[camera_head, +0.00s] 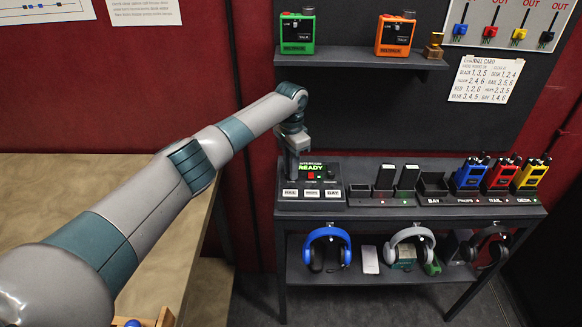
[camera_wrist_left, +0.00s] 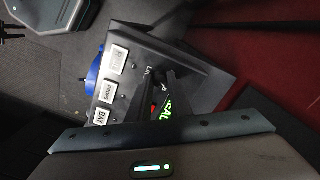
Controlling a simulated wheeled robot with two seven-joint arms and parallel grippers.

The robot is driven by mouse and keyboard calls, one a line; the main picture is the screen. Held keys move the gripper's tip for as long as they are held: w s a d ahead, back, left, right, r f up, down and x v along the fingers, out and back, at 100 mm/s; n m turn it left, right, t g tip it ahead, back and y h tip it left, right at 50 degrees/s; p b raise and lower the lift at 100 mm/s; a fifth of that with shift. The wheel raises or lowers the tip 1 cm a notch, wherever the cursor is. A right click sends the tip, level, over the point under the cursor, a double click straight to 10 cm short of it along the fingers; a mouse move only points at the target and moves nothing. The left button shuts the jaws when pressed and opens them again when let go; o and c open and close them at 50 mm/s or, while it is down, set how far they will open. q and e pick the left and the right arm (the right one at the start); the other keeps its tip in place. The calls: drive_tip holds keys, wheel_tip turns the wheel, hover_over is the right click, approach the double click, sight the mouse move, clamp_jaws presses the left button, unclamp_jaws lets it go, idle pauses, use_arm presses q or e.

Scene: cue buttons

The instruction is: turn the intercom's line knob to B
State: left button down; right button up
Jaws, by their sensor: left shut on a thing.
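My left gripper (camera_head: 291,158) is down at the box's back left, beside the display. In the left wrist view its dark fingers (camera_wrist_left: 168,78) are on the panel, shut on the line knob. The fingers hide the knob, so its pointer cannot be read. The intercom (camera_wrist_left: 210,62) also shows there, with its label buttons (camera_wrist_left: 112,75) on the left.
Right of the intercom are charging slots, then blue (camera_head: 470,172), red (camera_head: 502,174) and yellow (camera_head: 532,174) radios. A shelf above holds green (camera_head: 297,34) and orange (camera_head: 395,36) devices. A channel card (camera_head: 485,79) hangs right.

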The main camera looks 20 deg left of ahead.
use_arm(q)
drive_tip(key=shift+m, duration=0.3)
drive_tip(key=c, duration=1.6)
unclamp_jaws()
drive_tip(key=shift+r, duration=0.15)
drive_tip(key=shift+r+b, duration=0.35)
drive_tip(key=shift+r, duration=0.3)
drive_tip(key=shift+r+b, duration=1.75)
drive_tip(key=shift+r, duration=3.5)
